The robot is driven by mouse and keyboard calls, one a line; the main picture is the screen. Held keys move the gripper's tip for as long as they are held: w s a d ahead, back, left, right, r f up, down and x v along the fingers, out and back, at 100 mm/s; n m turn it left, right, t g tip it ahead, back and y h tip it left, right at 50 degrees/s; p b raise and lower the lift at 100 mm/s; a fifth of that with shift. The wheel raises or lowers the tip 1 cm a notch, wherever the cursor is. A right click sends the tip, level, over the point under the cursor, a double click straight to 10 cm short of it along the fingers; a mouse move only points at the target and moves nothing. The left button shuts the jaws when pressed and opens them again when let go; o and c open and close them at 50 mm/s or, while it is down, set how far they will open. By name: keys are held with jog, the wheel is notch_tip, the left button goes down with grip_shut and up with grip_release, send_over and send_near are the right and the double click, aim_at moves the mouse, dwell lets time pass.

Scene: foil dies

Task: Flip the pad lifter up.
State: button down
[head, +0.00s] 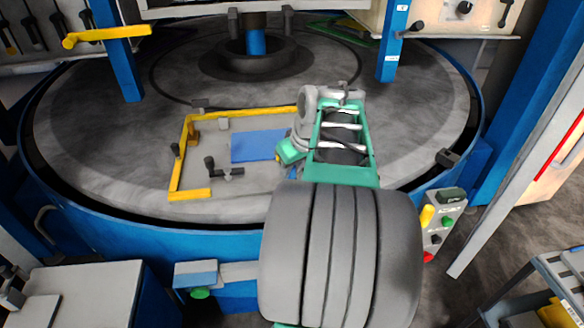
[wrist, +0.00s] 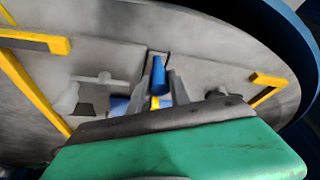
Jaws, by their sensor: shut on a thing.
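In the wrist view my gripper (wrist: 160,82) has its two grey fingers on either side of a blue, rod-like handle (wrist: 158,74), shut on it. This handle looks like the pad lifter's grip, with a small yellow part (wrist: 155,103) below it. In the head view my green and grey arm covers the right side of the yellow-edged plate, and the fingers are mostly hidden. A flat blue pad (head: 258,146) lies on the plate just left of my arm's end. The lifter's base and hinge are hidden.
The yellow frame (head: 178,165) edges the plate on the round grey table (head: 110,150). Black-knobbed levers (head: 211,165) stand left of the pad. Blue posts (head: 118,50) rise at the table's edge. A button box (head: 443,222) is at the right front.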

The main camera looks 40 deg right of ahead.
dwell(0.7)
jog(key=b, duration=0.2)
jog(key=shift+s+f+t+b, duration=0.15)
jog(key=shift+f+t+b, duration=0.15)
jog(key=shift+t+b, duration=0.1)
jog(key=shift+s+a+f+h+b, duration=0.1)
jog(key=shift+s+a+h+b, duration=0.1)
jog(key=shift+h+b, duration=0.4)
jog(key=shift+s+t+b, duration=0.15)
jog(key=shift+t+b, duration=0.35)
jog(key=shift+b, duration=0.3)
jog(key=shift+s+a+r+b, duration=0.1)
jog(key=shift+a+r+b, duration=0.1)
jog(key=shift+r+b, duration=0.2)
jog(key=shift+r, duration=0.1)
jog(key=c, duration=1.2)
grip_release()
